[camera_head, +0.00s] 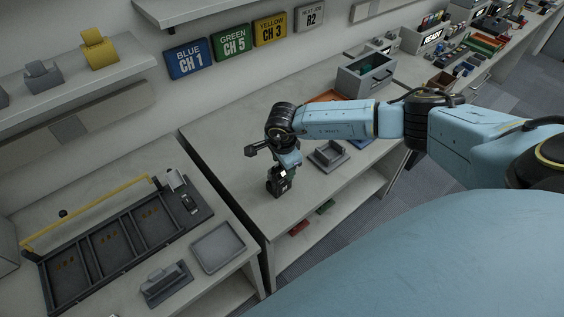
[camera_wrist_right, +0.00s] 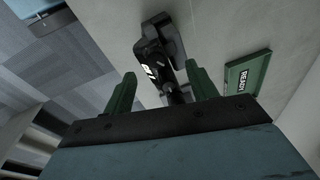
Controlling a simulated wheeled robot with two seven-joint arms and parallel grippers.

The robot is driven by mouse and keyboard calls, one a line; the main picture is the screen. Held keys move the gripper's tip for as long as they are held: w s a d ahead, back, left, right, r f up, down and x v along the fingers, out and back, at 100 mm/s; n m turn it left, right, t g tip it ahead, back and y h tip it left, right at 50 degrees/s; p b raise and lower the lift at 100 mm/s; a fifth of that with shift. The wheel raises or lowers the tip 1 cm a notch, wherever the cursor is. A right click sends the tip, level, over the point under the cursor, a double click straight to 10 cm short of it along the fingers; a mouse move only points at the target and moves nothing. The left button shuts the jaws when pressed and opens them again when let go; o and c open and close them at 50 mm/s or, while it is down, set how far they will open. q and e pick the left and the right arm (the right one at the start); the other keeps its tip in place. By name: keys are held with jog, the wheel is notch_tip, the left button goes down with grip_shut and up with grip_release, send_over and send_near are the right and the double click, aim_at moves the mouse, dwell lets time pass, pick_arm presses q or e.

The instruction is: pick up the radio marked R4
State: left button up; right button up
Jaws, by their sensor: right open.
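A black radio (camera_head: 279,184) stands on the middle table near its front edge, below my right gripper (camera_head: 283,168). In the right wrist view the radio (camera_wrist_right: 158,48) appears ahead of and between the two green fingers of my right gripper (camera_wrist_right: 161,70). The fingers are open and apart, with nothing clamped between them. The radio has a white label whose marking I cannot read clearly. My left gripper is not in view.
A green READY plate (camera_wrist_right: 247,74) lies beside the radio in the wrist view. A grey cradle (camera_head: 329,154) sits to the right on the table. A dark divided rack (camera_head: 105,245) and grey tray (camera_head: 218,247) are at left.

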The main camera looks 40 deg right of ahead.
grip_shut()
jog(key=shift+r, duration=0.15)
dwell(0.4)
